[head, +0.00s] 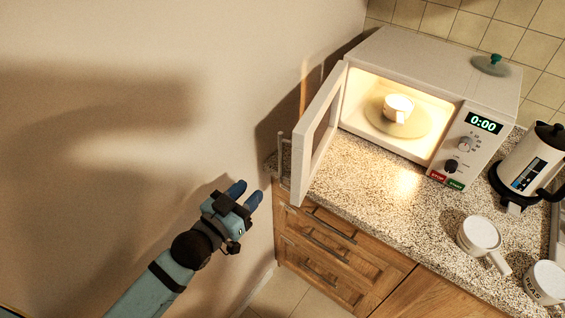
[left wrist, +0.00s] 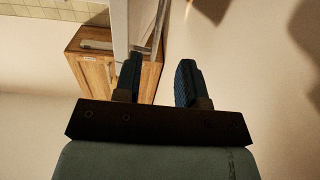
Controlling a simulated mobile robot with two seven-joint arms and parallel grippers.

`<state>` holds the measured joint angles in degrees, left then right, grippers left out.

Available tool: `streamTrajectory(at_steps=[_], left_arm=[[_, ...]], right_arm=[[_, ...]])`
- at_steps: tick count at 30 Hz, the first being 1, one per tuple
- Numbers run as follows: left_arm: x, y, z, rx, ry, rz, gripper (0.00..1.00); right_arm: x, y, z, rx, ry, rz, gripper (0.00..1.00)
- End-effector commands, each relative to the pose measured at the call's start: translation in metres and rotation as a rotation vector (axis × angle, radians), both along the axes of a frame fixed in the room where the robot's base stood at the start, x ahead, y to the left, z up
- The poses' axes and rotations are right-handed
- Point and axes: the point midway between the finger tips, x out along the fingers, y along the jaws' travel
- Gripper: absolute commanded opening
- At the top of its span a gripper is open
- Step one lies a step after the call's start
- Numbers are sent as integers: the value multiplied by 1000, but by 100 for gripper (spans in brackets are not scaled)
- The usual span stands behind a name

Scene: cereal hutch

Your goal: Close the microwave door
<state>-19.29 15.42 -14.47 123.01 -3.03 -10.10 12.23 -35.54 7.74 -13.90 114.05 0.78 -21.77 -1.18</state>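The white microwave (head: 420,95) stands on the speckled counter with its lit cavity showing. Its door (head: 318,130) is hinged at the left and stands wide open, jutting out toward the front. The door handle (head: 284,160) is on the door's outer, left side. A white cup (head: 398,107) sits on the turntable inside. My left gripper (head: 246,193) is open and empty, in front of and to the left of the door, apart from it. In the left wrist view the blue fingers (left wrist: 158,82) are spread, with the door edge (left wrist: 120,30) beyond the left finger. My right gripper is not in view.
A bare wall (head: 130,110) runs along the left, close to the door. A kettle (head: 530,165) and two white mugs, one here (head: 480,236), stand on the counter at right. Wooden drawers (head: 325,245) are below. The counter before the cavity is clear.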

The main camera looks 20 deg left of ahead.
Motion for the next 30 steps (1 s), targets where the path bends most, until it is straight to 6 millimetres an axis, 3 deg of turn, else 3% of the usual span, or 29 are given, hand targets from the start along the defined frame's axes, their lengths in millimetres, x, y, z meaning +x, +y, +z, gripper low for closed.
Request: streamTrajectory(at_steps=[15,21,30], left_arm=[[97,-32,2,1,2,1,37],[115,-38,1,1,3,1,37],[117,-39,0,1,4,0,37]], right_arm=[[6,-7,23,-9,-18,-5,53],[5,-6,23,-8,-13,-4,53],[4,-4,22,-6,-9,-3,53]])
